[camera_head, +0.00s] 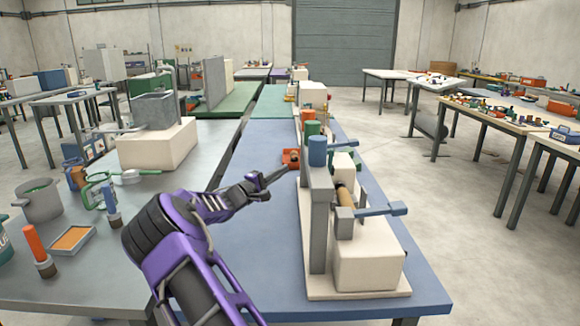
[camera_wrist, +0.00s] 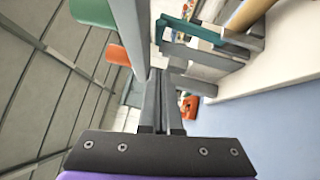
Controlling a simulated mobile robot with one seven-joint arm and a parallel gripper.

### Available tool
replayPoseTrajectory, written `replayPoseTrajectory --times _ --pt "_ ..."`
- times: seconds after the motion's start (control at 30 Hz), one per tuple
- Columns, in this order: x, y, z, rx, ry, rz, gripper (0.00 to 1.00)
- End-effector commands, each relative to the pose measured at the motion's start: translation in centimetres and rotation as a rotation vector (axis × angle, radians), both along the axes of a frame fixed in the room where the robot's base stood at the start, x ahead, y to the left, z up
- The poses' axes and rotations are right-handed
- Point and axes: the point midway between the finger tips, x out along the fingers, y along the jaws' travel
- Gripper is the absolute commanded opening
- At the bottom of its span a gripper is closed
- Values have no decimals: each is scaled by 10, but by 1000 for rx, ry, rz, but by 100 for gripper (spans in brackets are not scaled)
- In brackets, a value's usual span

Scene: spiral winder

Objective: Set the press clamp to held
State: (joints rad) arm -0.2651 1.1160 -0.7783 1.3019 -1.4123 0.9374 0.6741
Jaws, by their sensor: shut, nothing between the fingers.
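The winder (camera_head: 365,258) stands on the blue table, with a cream body, a grey upright plate (camera_head: 319,235) and a wooden roller (camera_head: 345,196). A blue cylinder (camera_head: 317,151) tops the plate. A blue-grey lever (camera_head: 372,210) sticks out to the right above the body. I cannot tell for sure which part is the press clamp. My gripper (camera_head: 283,176) is left of the plate, its fingers pointing toward the machine. In the wrist view my gripper (camera_wrist: 161,76) is shut and empty, with the wooden roller (camera_wrist: 248,12) at the upper right.
A green cylinder (camera_head: 312,128) and an orange-red block (camera_head: 291,158) lie beyond the winder. Left are a cream block (camera_head: 158,146) with a grey box, a grey pot (camera_head: 38,202) and an orange-handled tool (camera_head: 37,248). The blue tabletop (camera_head: 275,250) is clear in front.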

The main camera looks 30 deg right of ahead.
Motion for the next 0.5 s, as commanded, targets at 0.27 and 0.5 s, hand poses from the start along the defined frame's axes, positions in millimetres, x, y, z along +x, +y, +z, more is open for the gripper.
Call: replayPoseTrajectory --times 0.27,0.5 --pt "10 5 -11 -85 56 0 0" --pt "11 6 -18 -103 63 0 0"
